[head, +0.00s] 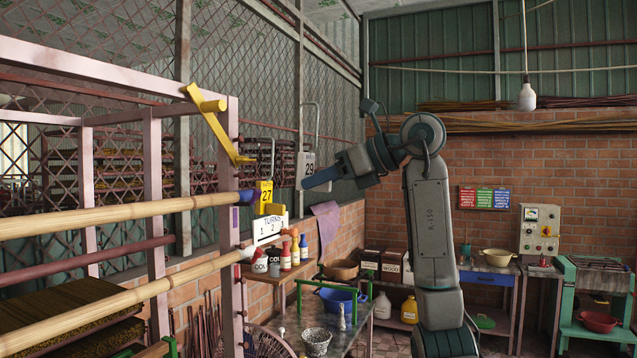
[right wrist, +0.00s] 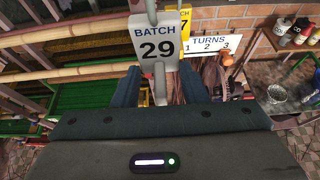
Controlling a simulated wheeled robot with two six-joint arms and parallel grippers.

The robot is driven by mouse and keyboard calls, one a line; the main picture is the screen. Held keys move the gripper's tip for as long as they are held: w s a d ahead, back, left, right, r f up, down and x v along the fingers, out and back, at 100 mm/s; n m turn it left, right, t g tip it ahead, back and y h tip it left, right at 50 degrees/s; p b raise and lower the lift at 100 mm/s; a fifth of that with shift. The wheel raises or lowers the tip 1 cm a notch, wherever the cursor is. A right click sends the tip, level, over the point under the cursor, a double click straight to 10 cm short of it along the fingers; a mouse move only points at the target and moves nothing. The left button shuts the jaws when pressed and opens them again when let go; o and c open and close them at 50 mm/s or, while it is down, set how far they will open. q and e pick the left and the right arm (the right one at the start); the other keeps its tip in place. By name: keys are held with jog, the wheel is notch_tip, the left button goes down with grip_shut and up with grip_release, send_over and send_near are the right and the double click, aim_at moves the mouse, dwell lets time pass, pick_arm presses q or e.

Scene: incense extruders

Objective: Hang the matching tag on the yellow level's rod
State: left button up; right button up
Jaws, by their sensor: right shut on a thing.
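My right gripper (head: 312,182) is shut on a pale grey tag (head: 309,163) with a tall wire loop. In the right wrist view the tag (right wrist: 158,38) reads "BATCH 29", upright between the fingers (right wrist: 159,84). A yellow tag (head: 265,191) reading 27 hangs to its left, by the blue end (head: 248,196) of the upper bamboo rod (head: 110,213). It shows partly behind the held tag in the wrist view (right wrist: 186,20). My left gripper is out of view.
A white "TURNS 1 2 3" sign (head: 270,226) sits below the yellow tag. A lower bamboo rod (head: 120,303) crosses the pink rack (head: 229,170). Bottles (head: 286,256) and a worktable (head: 345,338) stand beyond. Open air separates the held tag from the rack.

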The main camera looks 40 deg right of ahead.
jog(key=shift+w+d+r, duration=0.1)
jog(key=shift+r, duration=0.65)
jog(key=shift+s+a+r, duration=0.3)
jog(key=shift+s, duration=0.2)
jog(key=shift+s+d+f, duration=0.1)
jog(key=shift+s+d, duration=0.1)
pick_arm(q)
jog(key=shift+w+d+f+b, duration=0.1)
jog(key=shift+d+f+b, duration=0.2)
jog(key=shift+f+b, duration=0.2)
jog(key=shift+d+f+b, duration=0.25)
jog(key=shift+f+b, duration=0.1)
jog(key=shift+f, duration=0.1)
pick_arm(e)
jog(key=s+d, duration=0.3)
jog(key=s, duration=0.4)
jog(key=shift+s+d, duration=0.15)
jog(key=shift+d, duration=0.2)
